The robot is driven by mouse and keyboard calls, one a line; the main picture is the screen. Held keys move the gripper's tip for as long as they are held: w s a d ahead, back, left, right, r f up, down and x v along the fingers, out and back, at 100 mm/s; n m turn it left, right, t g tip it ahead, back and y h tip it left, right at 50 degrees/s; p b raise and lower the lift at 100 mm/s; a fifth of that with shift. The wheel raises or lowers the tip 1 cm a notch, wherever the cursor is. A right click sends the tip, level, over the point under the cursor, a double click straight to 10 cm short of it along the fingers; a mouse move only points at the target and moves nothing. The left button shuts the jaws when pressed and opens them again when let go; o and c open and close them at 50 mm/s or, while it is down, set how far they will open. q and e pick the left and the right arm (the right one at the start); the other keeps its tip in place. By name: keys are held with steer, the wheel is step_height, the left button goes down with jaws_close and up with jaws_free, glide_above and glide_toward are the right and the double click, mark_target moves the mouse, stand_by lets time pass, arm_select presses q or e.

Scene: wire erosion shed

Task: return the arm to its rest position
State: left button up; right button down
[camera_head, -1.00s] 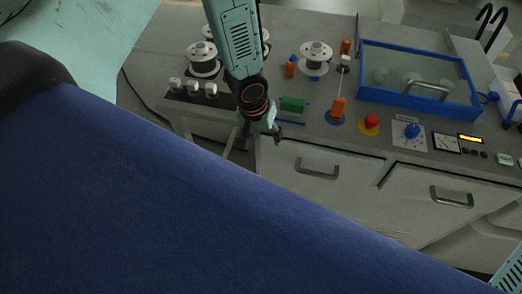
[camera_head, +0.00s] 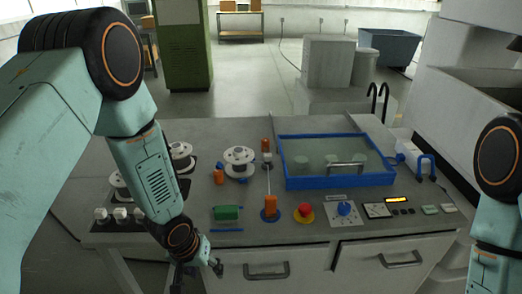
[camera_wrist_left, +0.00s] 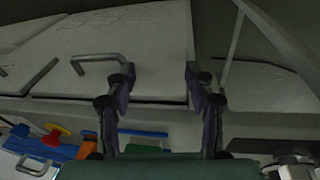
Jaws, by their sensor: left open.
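My left gripper (camera_head: 195,272) hangs low in front of the bench's front edge in the head view, left of the left drawer handle. In the left wrist view its two dark fingers (camera_wrist_left: 158,80) stand apart with nothing between them, so it is open and empty. My left arm comes down from the upper left of the head view. My right arm shows at the right edge, and its gripper is out of view.
The grey bench (camera_head: 330,222) carries a blue-framed glass lid (camera_head: 337,184), white spools (camera_head: 239,159), a red button (camera_head: 304,210) and a green block (camera_head: 226,213). Drawer handles (camera_head: 266,271) stick out of the front. Open floor (camera_head: 255,80) lies beyond, with a green cabinet (camera_head: 183,45).

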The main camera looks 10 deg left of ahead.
arm_select(q)
steer(key=s+f+m+g+y+b, duration=0.1)
steer(key=s+f+g+b, duration=0.1)
steer(key=s+f+b, duration=1.7)
steer(key=s+f, duration=0.4)
steer(key=s, duration=0.1)
steer(key=shift+a+f+b, duration=0.15)
steer(key=shift+a+b, duration=0.15)
steer(key=shift+a, duration=0.1)
